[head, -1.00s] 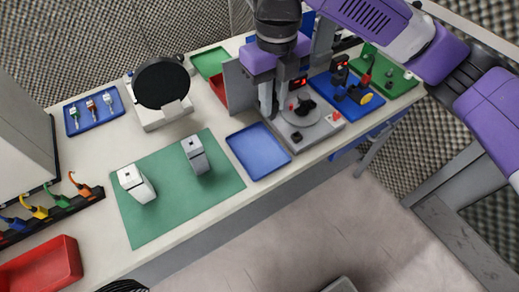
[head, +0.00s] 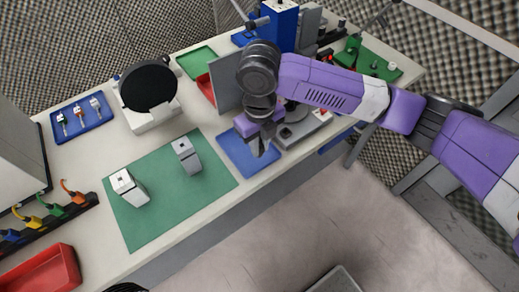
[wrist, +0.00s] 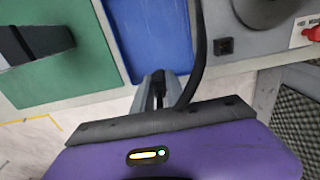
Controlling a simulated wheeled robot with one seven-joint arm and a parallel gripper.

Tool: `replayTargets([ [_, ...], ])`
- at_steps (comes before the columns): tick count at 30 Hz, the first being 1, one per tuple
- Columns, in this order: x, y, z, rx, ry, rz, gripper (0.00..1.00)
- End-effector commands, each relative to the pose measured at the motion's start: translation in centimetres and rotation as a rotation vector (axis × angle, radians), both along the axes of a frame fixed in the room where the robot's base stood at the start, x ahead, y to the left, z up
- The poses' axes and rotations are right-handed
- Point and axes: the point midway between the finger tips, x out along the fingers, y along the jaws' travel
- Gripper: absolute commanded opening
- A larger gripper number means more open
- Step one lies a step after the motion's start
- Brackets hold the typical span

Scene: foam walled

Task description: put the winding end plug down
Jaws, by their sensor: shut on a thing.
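My gripper (head: 260,147) hangs over the blue tray (head: 233,149), just right of the green mat. In the wrist view, its grey fingers (wrist: 160,82) are close together at the near edge of the blue tray (wrist: 150,35). The visible part of the tray is empty.
Two grey-white blocks (head: 127,187) (head: 187,156) stand on the green mat (head: 160,215). A grey upright panel (head: 226,85) stands behind the tray. A grey machine base (head: 300,128) is close on the right. A round black disc device (head: 148,85) stands at the back left.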

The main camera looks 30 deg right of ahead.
Motion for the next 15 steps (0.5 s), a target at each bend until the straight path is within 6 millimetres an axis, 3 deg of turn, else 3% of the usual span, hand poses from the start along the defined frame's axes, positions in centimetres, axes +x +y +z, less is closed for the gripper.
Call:
replayTargets([
  [6,0.0,0.0,-3.0,0.001,0.002,-0.001,0.0],
  [15,0.0,0.0,-3.3,0.0,0.0,0.0,0.0],
])
